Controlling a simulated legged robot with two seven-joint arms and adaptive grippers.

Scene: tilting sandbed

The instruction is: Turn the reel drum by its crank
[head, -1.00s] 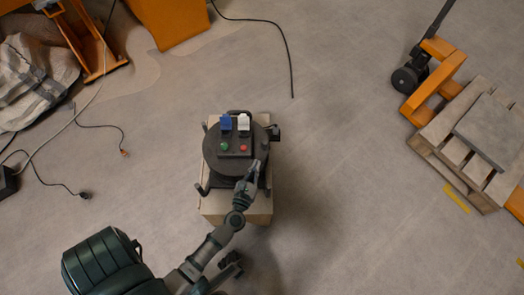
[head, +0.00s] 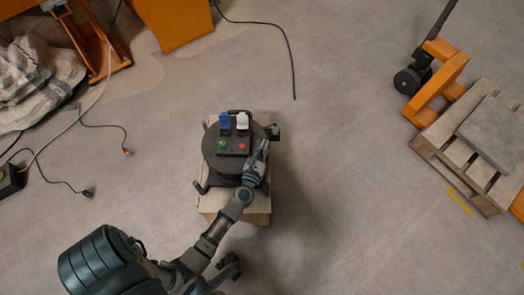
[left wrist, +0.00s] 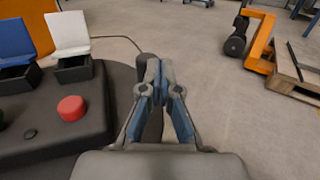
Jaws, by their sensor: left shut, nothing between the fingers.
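The reel (head: 222,168) is a dark round drum lying flat, with a dark panel (head: 234,148) on top. The panel has a blue flap and a white flap, a green button and a red button, which also shows in the left wrist view (left wrist: 71,108). A dark knob-like part (head: 274,132), perhaps the crank, sticks out at the drum's right edge. My left gripper (head: 263,146) is over the drum's right rim, just below that part in the picture. In the left wrist view its fingers (left wrist: 160,70) are together and empty. Whether they touch the crank is hidden.
The reel stands on a pale box (head: 262,205). An orange pallet jack (head: 437,80) and a wooden pallet (head: 440,150) are at the right. Cables (head: 100,125) and a crumpled sack (head: 35,80) lie at the left. The floor between reel and pallet is clear.

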